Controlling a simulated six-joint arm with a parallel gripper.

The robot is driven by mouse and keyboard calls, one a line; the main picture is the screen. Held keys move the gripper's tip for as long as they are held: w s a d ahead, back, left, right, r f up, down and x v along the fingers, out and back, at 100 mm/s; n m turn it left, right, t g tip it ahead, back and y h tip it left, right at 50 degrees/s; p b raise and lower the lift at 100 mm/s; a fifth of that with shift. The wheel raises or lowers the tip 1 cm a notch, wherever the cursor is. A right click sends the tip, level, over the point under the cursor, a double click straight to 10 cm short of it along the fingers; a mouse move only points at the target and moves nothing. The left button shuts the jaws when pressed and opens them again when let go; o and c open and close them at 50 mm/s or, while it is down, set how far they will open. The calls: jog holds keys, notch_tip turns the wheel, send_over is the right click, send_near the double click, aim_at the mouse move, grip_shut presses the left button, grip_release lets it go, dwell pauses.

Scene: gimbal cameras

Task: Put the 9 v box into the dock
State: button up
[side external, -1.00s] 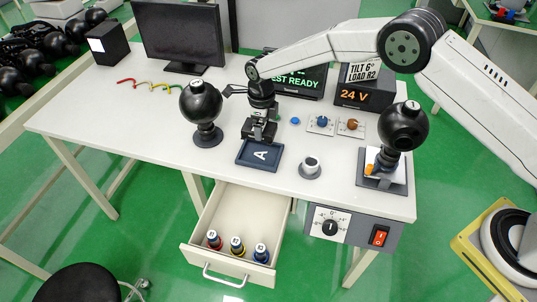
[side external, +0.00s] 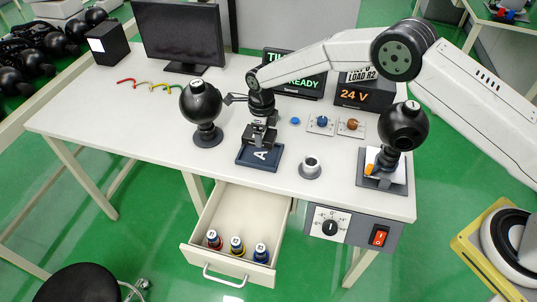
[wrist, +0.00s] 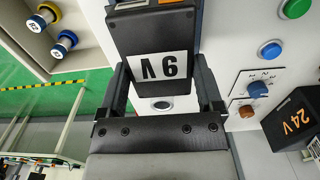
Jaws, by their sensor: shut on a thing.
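The 9 V box (wrist: 150,45) is a dark block with a white "9V" label, upside down in the wrist view. My gripper (wrist: 163,80) is shut on it, with one black finger on each side. In the side view my gripper (side external: 261,141) points down just above a dark blue tray marked "A" (side external: 243,160), hiding its back part. The box is hard to tell from the dark gripper there. I cannot tell whether the box touches the tray. No thing in view is clearly labelled as the dock.
A black ball on a stand (side external: 201,104) is close left of my gripper. A small round cup (side external: 311,166) stands to the right, and another ball stand (side external: 403,127) beyond it. An open drawer (side external: 225,215) holds several coloured cylinders. Screens and knobs (side external: 321,121) stand behind.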

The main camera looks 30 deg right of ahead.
aim_at(263, 155)
jog(key=shift+f, duration=1.95)
jog(key=shift+f, duration=1.2)
dwell(0.5)
jog(key=o, duration=1.1)
jog(key=shift+r, duration=3.95)
